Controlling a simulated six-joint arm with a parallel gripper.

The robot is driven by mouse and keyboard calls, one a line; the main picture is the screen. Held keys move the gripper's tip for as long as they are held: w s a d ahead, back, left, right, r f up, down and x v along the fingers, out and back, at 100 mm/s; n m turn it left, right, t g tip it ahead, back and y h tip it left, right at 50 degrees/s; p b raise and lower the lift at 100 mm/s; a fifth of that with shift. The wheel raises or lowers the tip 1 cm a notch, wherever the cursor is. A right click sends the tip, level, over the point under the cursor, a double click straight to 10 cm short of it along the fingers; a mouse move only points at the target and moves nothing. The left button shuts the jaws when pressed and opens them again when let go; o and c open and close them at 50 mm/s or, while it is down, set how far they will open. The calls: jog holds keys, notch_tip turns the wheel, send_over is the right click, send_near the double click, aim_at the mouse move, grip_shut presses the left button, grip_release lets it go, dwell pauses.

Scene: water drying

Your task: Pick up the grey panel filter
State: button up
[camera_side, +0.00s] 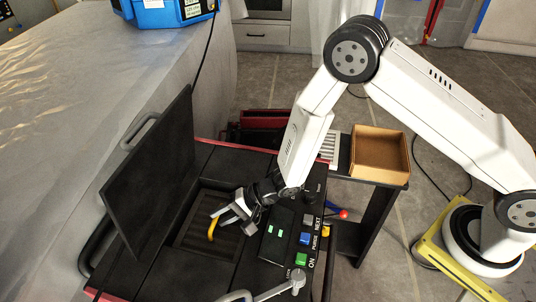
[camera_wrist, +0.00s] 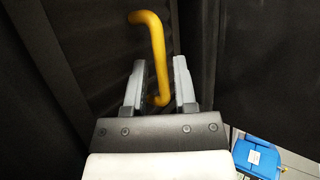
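A dark grey slatted panel (camera_side: 204,240), which may be the panel filter, lies in the square recess of the black machine. A yellow bent handle (camera_side: 212,229) stands at the recess; it also shows in the wrist view (camera_wrist: 155,50). My gripper (camera_side: 225,217) is over the recess at the handle. In the wrist view my gripper (camera_wrist: 160,85) is open, with one grey finger on each side of the handle's near end. Gaps show between handle and fingers. The handle's joint to the panel is not clear.
The machine's black lid (camera_side: 150,180) stands raised on the left of the recess. A control panel with coloured buttons (camera_side: 304,239) lies to the right. An open cardboard box (camera_side: 380,158) sits on a side stand. A blue case (camera_side: 165,12) stands at the back.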

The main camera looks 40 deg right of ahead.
jog(key=shift+w+a+f, duration=0.1)
jog(key=shift+a+f, duration=0.05)
jog(key=shift+a, duration=0.05)
dwell(0.4)
grip_shut()
dwell(1.2)
